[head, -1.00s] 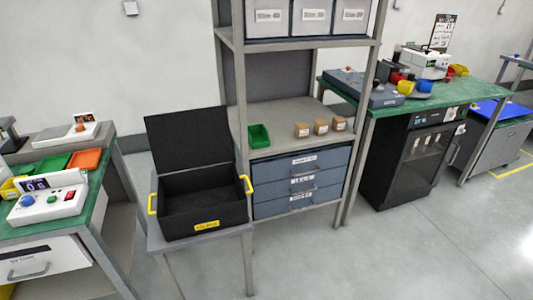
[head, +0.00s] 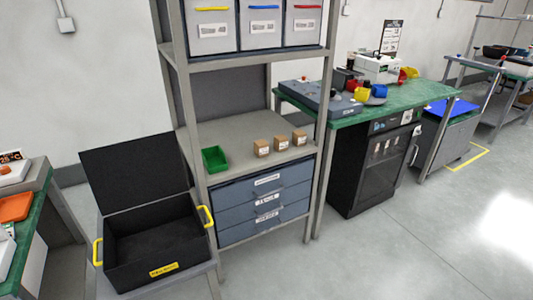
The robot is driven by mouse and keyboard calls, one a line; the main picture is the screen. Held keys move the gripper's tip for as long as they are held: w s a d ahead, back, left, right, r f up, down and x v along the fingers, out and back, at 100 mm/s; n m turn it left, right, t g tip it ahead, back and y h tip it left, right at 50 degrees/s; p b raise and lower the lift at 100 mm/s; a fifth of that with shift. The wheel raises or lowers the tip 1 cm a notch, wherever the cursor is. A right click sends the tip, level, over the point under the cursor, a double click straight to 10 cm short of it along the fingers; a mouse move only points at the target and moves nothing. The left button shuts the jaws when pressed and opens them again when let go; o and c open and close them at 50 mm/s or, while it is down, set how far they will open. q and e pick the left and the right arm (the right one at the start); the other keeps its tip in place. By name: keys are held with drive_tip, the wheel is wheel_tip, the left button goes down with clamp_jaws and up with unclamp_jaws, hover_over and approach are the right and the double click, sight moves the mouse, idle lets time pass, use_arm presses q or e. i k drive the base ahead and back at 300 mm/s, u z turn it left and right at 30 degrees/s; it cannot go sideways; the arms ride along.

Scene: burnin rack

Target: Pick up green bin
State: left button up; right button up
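A small green bin (head: 215,159) sits on the middle shelf (head: 236,131) of the grey rack, at the shelf's left front. It looks empty, and its open side faces up. Neither of my grippers shows in the head view.
Several small brown boxes (head: 262,148) stand right of the bin on the same shelf. Rack posts (head: 189,135) flank the shelf, with drawers (head: 266,195) below. An open black case (head: 150,240) stands on a stand at the front left. Floor (head: 400,240) is clear at the right.

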sight(214, 159)
drive_tip(key=z, duration=0.25)
drive_tip(key=i, duration=0.7)
drive_tip(key=u, duration=0.7)
drive_tip(key=i, duration=0.45)
drive_tip(key=u, duration=0.55)
